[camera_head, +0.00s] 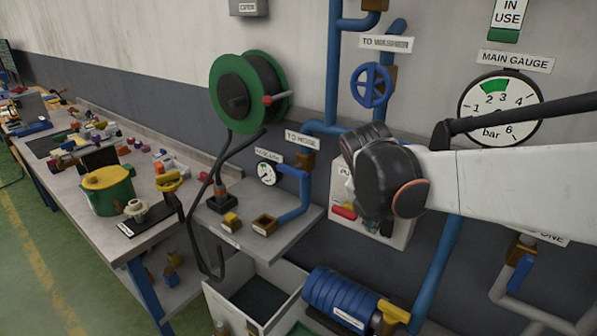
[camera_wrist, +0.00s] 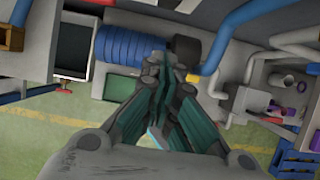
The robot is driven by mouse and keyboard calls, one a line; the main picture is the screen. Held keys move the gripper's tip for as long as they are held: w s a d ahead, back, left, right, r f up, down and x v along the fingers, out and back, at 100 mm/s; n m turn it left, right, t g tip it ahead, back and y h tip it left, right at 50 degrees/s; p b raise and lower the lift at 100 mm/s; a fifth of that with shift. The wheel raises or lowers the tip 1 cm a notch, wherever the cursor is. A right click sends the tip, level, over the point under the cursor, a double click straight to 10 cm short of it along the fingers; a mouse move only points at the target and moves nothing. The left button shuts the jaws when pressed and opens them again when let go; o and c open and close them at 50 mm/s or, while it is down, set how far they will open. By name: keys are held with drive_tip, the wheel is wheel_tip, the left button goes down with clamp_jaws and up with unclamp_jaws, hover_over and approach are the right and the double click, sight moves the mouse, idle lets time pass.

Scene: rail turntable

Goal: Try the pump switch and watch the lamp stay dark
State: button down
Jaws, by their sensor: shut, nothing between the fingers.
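A pale panel box (camera_head: 338,228) is on the wall behind my wrist, its label cut off after "PU". A red lever-like part (camera_head: 344,212) shows on its front. My dark wrist hides much of the panel, and I cannot make out a lamp on it. My gripper (camera_head: 372,226) is mostly hidden behind the wrist, in front of the panel. In the wrist view my gripper (camera_wrist: 170,72) has its fingers together with nothing between them. Whether it touches the panel or switch cannot be told.
A blue ribbed pump-like unit (camera_head: 340,298) stands below, beside an open bin (camera_head: 255,300). The main gauge (camera_head: 500,108) and blue valve wheel (camera_head: 372,85) are on the wall. Blue pipes (camera_head: 440,265) run near the panel. A cluttered bench (camera_head: 75,190) stands left.

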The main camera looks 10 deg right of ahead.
sight(387, 226)
idle(0.3)
drive_tip(key=w+d+f+b, duration=0.4)
drive_tip(key=w+d+f, duration=0.1)
drive_tip(key=f, duration=0.3)
drive_tip(key=shift+w+d+f+b, duration=0.15)
drive_tip(key=shift+w+d+b, duration=0.2)
drive_tip(key=shift+d, duration=0.05)
drive_tip(key=shift+w+d+r+p, duration=0.35)
drive_tip(key=shift+d+p, duration=0.05)
drive_tip(key=shift+p, duration=0.1)
